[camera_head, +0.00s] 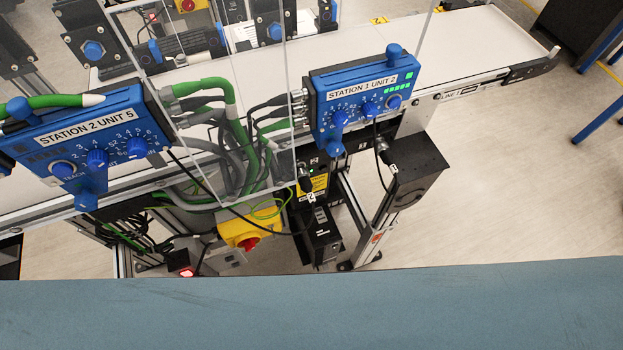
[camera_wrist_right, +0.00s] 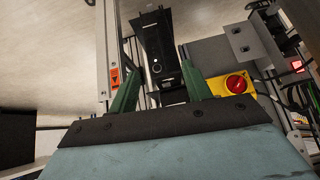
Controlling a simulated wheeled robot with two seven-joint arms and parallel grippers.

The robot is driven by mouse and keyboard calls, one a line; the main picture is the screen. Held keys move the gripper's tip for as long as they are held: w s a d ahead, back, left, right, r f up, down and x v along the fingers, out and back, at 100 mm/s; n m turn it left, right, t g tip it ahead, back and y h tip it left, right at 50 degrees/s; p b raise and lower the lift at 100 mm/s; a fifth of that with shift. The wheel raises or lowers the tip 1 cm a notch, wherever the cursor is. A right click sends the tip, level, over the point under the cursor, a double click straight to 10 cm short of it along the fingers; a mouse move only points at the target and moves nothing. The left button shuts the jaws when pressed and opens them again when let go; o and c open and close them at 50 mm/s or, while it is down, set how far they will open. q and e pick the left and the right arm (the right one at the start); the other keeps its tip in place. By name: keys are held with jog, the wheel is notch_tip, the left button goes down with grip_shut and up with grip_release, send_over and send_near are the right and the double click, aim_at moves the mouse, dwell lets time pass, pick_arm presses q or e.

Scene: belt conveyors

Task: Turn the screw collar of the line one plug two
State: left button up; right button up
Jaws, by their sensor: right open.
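In the head view a black plug (camera_head: 305,184) with a small tag reading 2 stands by a dark unit below the STATION 1 UNIT 2 box, and a black cable runs from it. Its screw collar is too small to make out clearly. Another black plug (camera_head: 386,154) sits on the black box to the right. My right gripper (camera_wrist_right: 160,68) shows only in the right wrist view, its green fingers apart and nothing held between them. Black housings (camera_wrist_right: 160,45) lie beyond the fingers; I cannot tell plug two there. My left gripper is not in view.
A blue control box (camera_head: 362,92) sits on the conveyor's edge, with another (camera_head: 85,140) to the left. Clear panels (camera_head: 240,120) and green cables stand between them. A yellow switch box (camera_head: 240,222) with a red knob is below.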

jog(key=w+a+r+t+y, duration=0.1)
jog(key=w+a+r+t, duration=0.1)
jog(key=w+a+r, duration=0.3)
jog(key=m+t+y, duration=0.2)
jog(key=t, duration=0.6)
send_near(309, 191)
jog(key=x, duration=1)
jog(key=shift+f, duration=0.3)
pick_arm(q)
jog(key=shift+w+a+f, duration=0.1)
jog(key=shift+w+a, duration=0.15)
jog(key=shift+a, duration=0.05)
pick_arm(e)
jog(key=shift+w+a, duration=0.2)
jog(key=shift+w, duration=0.5)
jog(key=shift+c, duration=0.3)
jog(key=c, duration=1)
